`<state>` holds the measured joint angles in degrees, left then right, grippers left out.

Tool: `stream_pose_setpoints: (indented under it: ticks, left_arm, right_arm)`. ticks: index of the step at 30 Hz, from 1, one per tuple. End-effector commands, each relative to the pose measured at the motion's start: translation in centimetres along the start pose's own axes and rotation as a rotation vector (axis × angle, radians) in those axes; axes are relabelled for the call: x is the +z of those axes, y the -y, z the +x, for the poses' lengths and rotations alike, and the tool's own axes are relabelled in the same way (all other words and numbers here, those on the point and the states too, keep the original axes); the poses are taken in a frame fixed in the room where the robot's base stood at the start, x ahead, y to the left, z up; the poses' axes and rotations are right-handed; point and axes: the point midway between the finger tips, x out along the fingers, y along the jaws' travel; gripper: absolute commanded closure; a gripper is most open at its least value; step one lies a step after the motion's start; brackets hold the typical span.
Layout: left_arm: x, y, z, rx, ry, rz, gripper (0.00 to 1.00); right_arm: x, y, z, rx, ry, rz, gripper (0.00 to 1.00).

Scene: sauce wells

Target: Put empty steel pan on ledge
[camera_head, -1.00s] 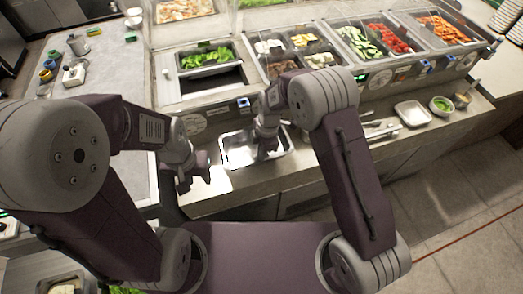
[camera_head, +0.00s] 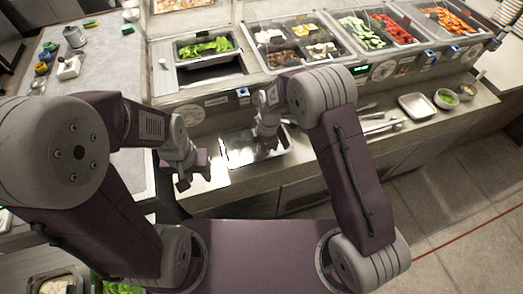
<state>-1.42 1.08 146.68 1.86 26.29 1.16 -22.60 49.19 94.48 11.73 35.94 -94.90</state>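The empty steel pan (camera_head: 239,153) is a shallow shiny rectangular pan in the middle of the view, at the grey ledge (camera_head: 311,162) along the counter front. My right gripper (camera_head: 264,143) points down at the pan's far side, overlapping its rim. It looks shut on the pan's far wall, though its fingertips are partly hidden. Whether the pan rests on the ledge or hangs just above it, I cannot tell. My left gripper (camera_head: 192,173) is empty, left of the pan, with its fingers apart.
Behind the ledge, the counter holds a pan of greens (camera_head: 203,47) with a dark open well (camera_head: 213,76) in front, and several other food pans. A white tray (camera_head: 417,106), a small bowl (camera_head: 446,98) and utensils (camera_head: 383,127) lie on the ledge to the right.

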Motion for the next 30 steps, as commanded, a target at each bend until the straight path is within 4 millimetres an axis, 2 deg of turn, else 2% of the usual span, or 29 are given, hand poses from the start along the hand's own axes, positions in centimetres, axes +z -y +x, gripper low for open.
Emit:
stream_pose_setpoints:
  ticks: [13, 16, 26, 30]
  left_arm:
    - [0.1, 0.0, 0.4, 0.000, 0.000, 0.000, 0.64]
    - [0.0, 0.0, 0.4, 0.000, 0.000, 0.000, 0.64]
    - [0.1, 0.0, 0.5, 0.000, 0.000, 0.000, 0.64]
    - [0.1, 0.0, 0.8, 0.000, 0.000, 0.000, 0.64]
  right_arm:
    - [0.1, 0.0, 0.4, 0.001, 0.000, 0.000, 1.00]
    - [0.1, 0.0, 0.4, 0.001, 0.000, 0.000, 0.72]
    - [0.1, 0.0, 0.3, -0.001, 0.000, 0.000, 0.71]
    - [0.1, -0.1, -1.8, 0.004, 0.000, -0.002, 0.71]
